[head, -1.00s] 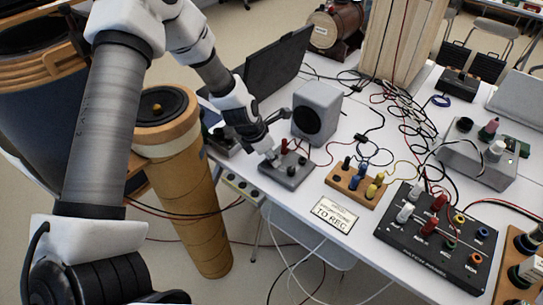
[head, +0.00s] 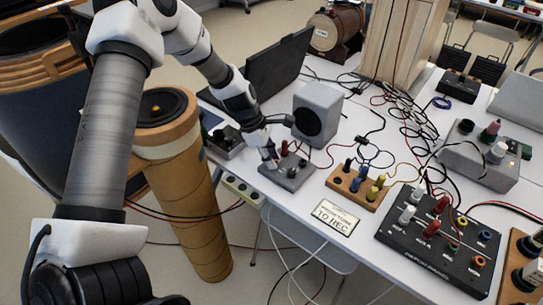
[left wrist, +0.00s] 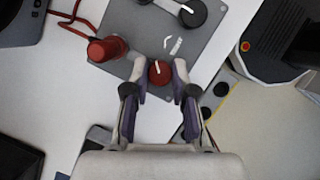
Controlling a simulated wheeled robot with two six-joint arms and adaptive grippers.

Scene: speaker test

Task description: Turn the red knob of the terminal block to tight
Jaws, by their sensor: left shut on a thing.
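The terminal block is a small grey box (head: 290,178) near the table's left edge, and its grey top (left wrist: 143,22) fills the upper middle of the left wrist view. The red knob (left wrist: 158,76), with a white pointer line, sits at the block's near edge. My left gripper (left wrist: 159,82) is shut on the red knob, one finger at each side; it also shows over the block in the head view (head: 271,165). The knob's pointer points up and slightly left in the wrist view, with white marks on the block just beyond it. My right gripper is not in view.
A red plug (left wrist: 107,49) with a red wire and a black knob (left wrist: 188,11) stand on the block. A grey speaker (head: 318,112) is behind it. A wooden post board (head: 355,188) and a sign (head: 332,217) are to the right.

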